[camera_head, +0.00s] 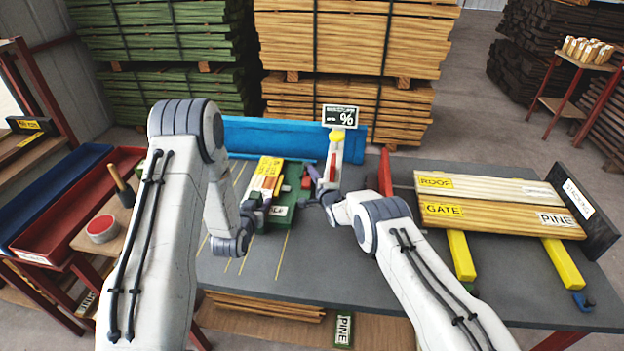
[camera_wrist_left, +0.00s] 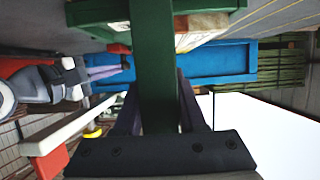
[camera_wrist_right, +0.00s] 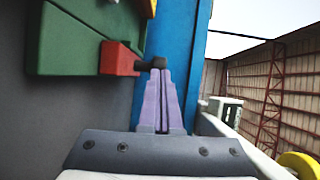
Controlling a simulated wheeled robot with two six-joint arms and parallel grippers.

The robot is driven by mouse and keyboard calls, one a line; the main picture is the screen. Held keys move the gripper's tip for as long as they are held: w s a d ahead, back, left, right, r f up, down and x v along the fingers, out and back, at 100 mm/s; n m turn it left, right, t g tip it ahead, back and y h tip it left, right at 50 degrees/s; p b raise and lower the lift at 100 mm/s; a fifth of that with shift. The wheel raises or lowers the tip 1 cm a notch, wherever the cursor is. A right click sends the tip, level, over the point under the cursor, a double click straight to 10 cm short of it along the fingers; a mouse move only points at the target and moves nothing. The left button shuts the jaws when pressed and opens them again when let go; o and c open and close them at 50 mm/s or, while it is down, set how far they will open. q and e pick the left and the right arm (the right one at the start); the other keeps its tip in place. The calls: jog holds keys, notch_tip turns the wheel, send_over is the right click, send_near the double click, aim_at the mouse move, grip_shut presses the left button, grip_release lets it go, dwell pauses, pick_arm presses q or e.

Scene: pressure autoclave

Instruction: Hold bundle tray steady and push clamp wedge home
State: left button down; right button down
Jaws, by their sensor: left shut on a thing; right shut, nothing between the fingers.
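The green bundle tray (camera_head: 284,212) lies on the grey table with a pale wood bundle (camera_head: 266,180) on it. My left gripper (camera_head: 266,201) is at its near left side. In the left wrist view, the left fingers (camera_wrist_left: 155,100) are shut on a green bar of the tray (camera_wrist_left: 153,60). The red clamp wedge (camera_wrist_right: 119,59) sits against the tray's green part and has a dark knob (camera_wrist_right: 152,63). My right gripper (camera_wrist_right: 161,75) is shut and empty, with its purple tips at the knob; I cannot tell whether they touch. It also shows right of the tray in the head view (camera_head: 316,194).
A white post with a percent display (camera_head: 341,115) stands just beyond my right gripper. A blue panel (camera_head: 240,136) bounds the table's back. Labelled boards (camera_head: 480,208) on yellow rails lie at right. The front middle table (camera_head: 310,265) is clear.

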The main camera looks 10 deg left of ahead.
pick_arm(q)
jog(key=shift+s+a+f, duration=0.1)
jog(key=shift+s, duration=0.05)
pick_arm(e)
jog(key=shift+w+d+r, duration=0.1)
jog(key=shift+w+d, duration=0.1)
jog(key=shift+d, duration=0.05)
pick_arm(q)
jog(key=shift+f, duration=0.1)
pick_arm(e)
jog(key=shift+s, duration=0.1)
pick_arm(q)
jog(key=shift+a, duration=0.1)
pick_arm(e)
jog(key=shift+s+d, duration=0.1)
jog(key=shift+s, duration=0.15)
jog(key=v, duration=1.3)
jog(key=shift+s, duration=0.3)
pick_arm(q)
jog(key=shift+c, duration=2)
grip_release()
jog(key=shift+d, duration=0.2)
